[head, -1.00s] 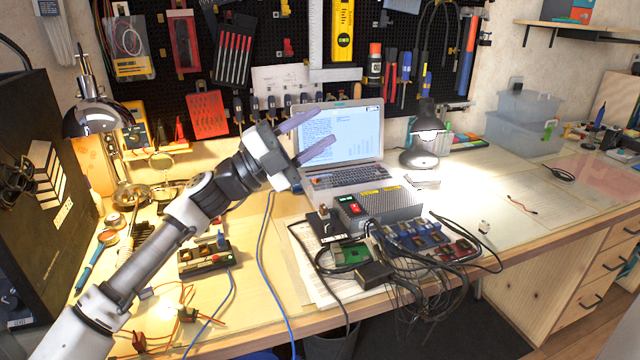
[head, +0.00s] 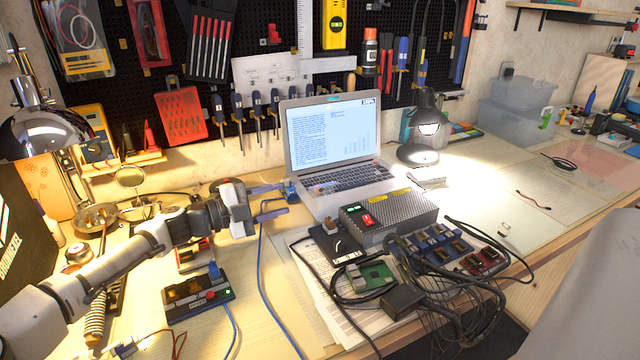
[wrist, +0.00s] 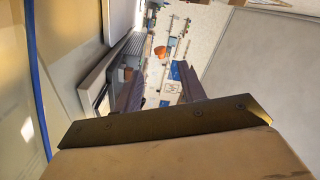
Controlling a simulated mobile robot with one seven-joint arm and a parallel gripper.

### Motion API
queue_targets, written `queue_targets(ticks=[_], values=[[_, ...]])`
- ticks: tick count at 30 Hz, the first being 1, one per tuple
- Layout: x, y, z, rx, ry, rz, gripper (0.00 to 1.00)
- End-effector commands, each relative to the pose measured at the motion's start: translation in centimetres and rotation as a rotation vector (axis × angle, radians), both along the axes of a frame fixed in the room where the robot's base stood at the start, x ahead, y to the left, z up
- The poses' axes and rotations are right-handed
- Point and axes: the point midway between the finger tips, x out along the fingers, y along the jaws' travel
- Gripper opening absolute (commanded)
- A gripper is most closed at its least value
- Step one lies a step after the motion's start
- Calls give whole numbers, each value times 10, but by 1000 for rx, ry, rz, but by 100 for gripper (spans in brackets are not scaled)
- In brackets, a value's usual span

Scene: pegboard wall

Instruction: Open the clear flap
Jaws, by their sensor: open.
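I cannot make out a clear flap for certain in either view. My gripper (head: 280,200) is open and empty, low over the table just left of the laptop, its fingers pointing right. A small blue object (head: 291,190) shows by the upper fingertip; I cannot tell whether they touch. In the wrist view the two dark fingers of my gripper (wrist: 160,88) are apart, with small blue and orange items beyond them.
The open laptop (head: 333,150) stands right of my gripper. A grey power box (head: 405,216) and tangled black cables are in front of it. A blue cable (head: 263,265) runs down the table. Clear bins (head: 515,108) stand at the back right. A lamp (head: 42,128) is at left.

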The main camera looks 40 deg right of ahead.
Motion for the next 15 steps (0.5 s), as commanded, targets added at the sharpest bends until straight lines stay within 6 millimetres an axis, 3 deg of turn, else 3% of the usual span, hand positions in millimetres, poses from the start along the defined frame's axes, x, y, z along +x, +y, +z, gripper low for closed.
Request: queue_targets(ticks=[15], values=[[-25, -100, 1, 0, 2, 0, 41]])
